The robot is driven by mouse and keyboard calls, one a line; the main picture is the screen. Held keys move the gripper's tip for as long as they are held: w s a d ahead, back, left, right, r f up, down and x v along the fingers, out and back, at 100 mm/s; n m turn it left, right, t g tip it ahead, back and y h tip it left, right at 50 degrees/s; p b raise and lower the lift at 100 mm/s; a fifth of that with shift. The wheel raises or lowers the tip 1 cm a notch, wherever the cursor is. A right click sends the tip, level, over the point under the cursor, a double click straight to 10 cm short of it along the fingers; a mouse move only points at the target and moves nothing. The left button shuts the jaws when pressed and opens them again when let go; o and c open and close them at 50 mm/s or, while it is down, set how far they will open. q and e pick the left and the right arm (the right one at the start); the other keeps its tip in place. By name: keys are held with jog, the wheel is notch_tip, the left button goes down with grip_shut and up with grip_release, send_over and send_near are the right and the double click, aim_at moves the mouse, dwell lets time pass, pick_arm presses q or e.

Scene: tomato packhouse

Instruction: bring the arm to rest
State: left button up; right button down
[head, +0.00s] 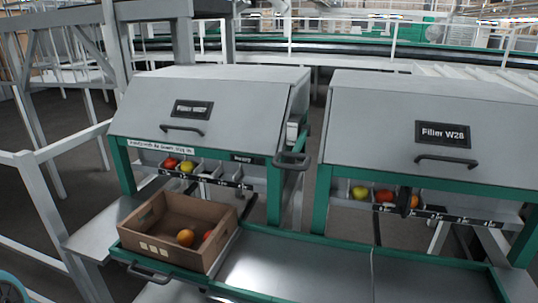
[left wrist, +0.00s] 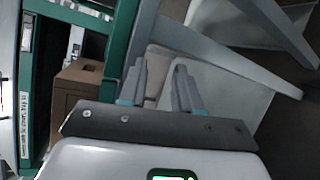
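My left gripper (left wrist: 159,80) shows only in the left wrist view. Its two grey fingers stand apart with nothing between them, so it is open and empty. Behind the fingers are grey metal surfaces and a green post (left wrist: 128,32). A cardboard box (left wrist: 72,92) shows to the left of the fingers, apart from them. Neither gripper shows in the head view, and my right gripper is in no view.
In the head view, an open cardboard box (head: 152,213) holding tomatoes stands on a green-edged tray (head: 300,262). Filler W28 (head: 425,125) stands right, another filler (head: 205,100) left, both with tomatoes in compartments. A grey railing (head: 40,190) is far left. The tray's middle is clear.

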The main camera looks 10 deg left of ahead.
pick_arm(q)
jog(key=s+d+f+m+g+y, duration=0.1)
jog(key=s+d+f+m+g, duration=0.25)
jog(key=d+f, duration=0.35)
jog(key=s+d+f+m+g, duration=0.2)
jog(key=s+d+f+g, duration=0.15)
jog(key=d+f, duration=0.35)
jog(key=s+a+f+m+g+y, duration=0.3)
jog(key=s+f+m+g, duration=0.35)
jog(key=s, duration=0.25)
notch_tip(320, 180, up, 15)
jog(key=m+p, duration=0.1)
jog(key=p, duration=1.3)
jog(key=shift+f, duration=0.2)
jog(key=shift+d+t, duration=0.1)
jog(key=shift+t, duration=0.15)
jog(key=shift+f, duration=0.1)
